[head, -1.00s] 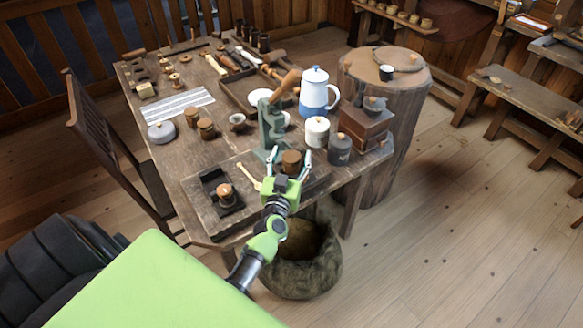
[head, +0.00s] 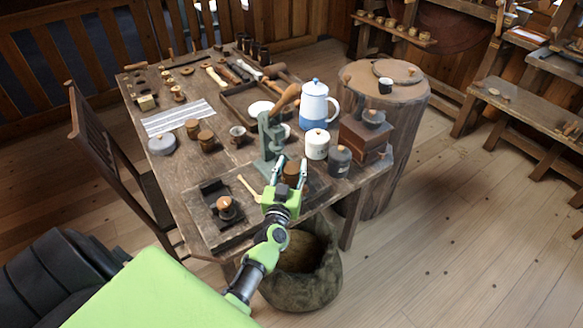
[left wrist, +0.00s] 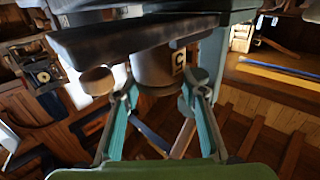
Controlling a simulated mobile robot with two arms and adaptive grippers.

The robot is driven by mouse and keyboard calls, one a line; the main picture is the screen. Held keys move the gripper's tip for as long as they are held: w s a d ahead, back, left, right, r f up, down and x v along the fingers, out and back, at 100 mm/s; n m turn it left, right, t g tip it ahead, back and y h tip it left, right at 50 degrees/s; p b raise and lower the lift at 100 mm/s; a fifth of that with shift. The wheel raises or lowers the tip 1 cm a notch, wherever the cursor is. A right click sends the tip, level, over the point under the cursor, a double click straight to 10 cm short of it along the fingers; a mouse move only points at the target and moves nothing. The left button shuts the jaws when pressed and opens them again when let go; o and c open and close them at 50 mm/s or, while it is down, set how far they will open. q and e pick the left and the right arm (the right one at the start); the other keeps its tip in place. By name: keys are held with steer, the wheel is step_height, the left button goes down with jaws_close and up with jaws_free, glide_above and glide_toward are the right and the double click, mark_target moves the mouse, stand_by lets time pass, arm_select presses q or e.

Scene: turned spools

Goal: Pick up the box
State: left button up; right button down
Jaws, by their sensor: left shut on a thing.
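A small round brown wooden box (head: 291,170) is near the front edge of the table, just in front of the green press. My left gripper (head: 290,168) reaches it from the front, with a finger on each side, and is shut on it. My gripper body hides its lower part, so I cannot tell whether it is off the board. In the left wrist view the two fingers (left wrist: 158,95) stand on either side, and the held box is hard to make out against a grey labelled canister (left wrist: 152,66). My right gripper is not in view.
The green press (head: 270,140) stands close behind the gripper. A white canister (head: 317,144), a dark canister (head: 339,161) and a square wooden box (head: 362,140) are to the right. A knobbed round piece (head: 226,208) sits left. A sack (head: 300,280) stands below the edge.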

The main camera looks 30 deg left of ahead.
arm_select(q)
step_height(320, 180, up, 4)
steer(key=p, duration=0.3)
steer(key=shift+f, duration=0.25)
steer(key=s+a+r+p, duration=0.3)
steer(key=s+r+p, duration=0.6)
steer(key=s+p, duration=0.4)
steer(key=s+d+f+m+t+h+b, duration=0.1)
steer(key=s+d+h+b, duration=0.1)
steer(key=d+b, duration=0.3)
steer(key=s+d+m+h+b, duration=0.1)
steer(key=s+d+h+b, duration=0.15)
steer(key=d, duration=0.35)
steer(key=s+d+r+m+h+b, duration=0.2)
steer(key=s+d+r+b, duration=0.45)
steer(key=d, duration=0.45)
steer(key=w+a+f+n+y+p, duration=0.1)
steer(key=w+a+y+p, duration=0.1)
steer(key=a, duration=0.5)
steer(key=w+a+f+n+y+p, duration=0.1)
steer(key=w+a+f+y+p, duration=0.1)
steer(key=w+a+p, duration=0.3)
steer(key=w+a+f+n+g+y+p, duration=0.1)
steer(key=w+a+f+n+y+p, duration=0.1)
steer(key=a+p, duration=0.4)
steer(key=w+a, duration=0.1)
steer(key=a, duration=0.3)
steer(key=shift+w+a+f, duration=0.2)
steer(key=shift+w+a, duration=0.05)
